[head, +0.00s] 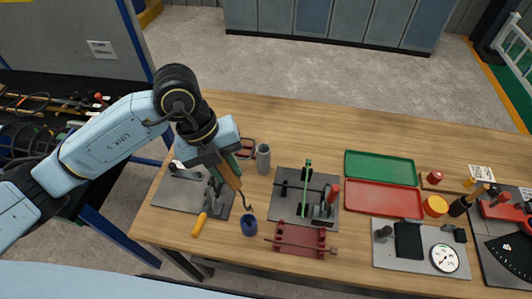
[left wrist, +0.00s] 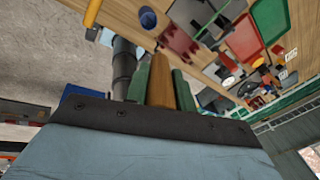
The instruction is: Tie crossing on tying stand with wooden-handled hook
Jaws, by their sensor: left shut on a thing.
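My left gripper (head: 234,169) is shut on the wooden handle of the hook (head: 232,180), above the left part of the table. The hook's thin dark tip points down near the blue cup. In the left wrist view the wooden handle (left wrist: 160,82) sits between the two green fingers. What looks like the tying stand (head: 287,205) is a dark plate right of the hook, with a green bar and a dark bar crossing on it. The hook is apart from that crossing. Any wire there is too small to tell. My right gripper is not in view.
A blue cup (head: 249,226) and a grey cylinder (head: 263,158) stand between hook and stand. A dark red rack (head: 300,238) holds a bar at the front. A grey plate (head: 172,192) with an orange-handled tool lies left. Green (head: 380,167) and red (head: 383,199) trays are right.

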